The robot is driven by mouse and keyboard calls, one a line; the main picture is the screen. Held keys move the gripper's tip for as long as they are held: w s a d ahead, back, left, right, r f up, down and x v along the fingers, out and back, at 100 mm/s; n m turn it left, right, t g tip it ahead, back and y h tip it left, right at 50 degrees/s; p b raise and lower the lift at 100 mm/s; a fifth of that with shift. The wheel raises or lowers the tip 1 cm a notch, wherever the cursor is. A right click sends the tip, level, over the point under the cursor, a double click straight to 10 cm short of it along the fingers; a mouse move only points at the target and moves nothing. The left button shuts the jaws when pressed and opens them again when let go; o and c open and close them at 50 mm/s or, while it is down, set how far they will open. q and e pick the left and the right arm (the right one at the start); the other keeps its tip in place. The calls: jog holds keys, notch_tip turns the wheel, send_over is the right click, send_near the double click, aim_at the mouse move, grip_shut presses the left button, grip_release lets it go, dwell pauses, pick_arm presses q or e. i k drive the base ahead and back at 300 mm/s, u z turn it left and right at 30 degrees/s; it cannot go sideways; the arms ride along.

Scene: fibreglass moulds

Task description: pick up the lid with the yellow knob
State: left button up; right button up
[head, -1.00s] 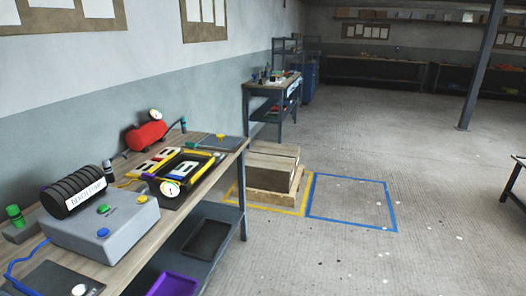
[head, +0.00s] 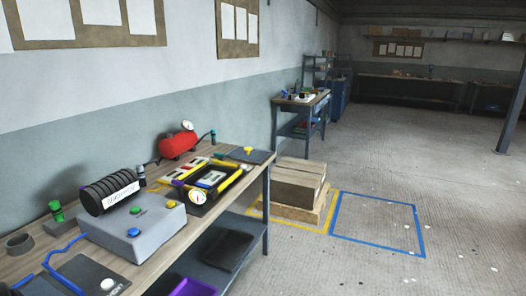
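The lid with the yellow knob (head: 261,156) is a flat dark grey plate. It lies at the far right end of the wooden workbench (head: 213,227), with its small yellow knob on top. It is beyond the black tray with yellow edges and right of the red tank. Another flat dark plate with a white knob (head: 107,284) lies at the near end of the bench. Neither of my grippers is in view.
On the bench are a grey box with coloured buttons (head: 130,232), a black ribbed cylinder (head: 106,192), a red tank with a gauge (head: 179,145) and a black tray with yellow edges (head: 190,186). Crates on a pallet (head: 298,182) stand beyond. The floor at right is open.

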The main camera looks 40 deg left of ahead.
aim_at(248, 155)
jog(key=u, duration=0.05)
jog(key=i, duration=1.95)
jog(key=u, duration=1)
jog(key=i, duration=1.3)
jog(key=u, duration=1.25)
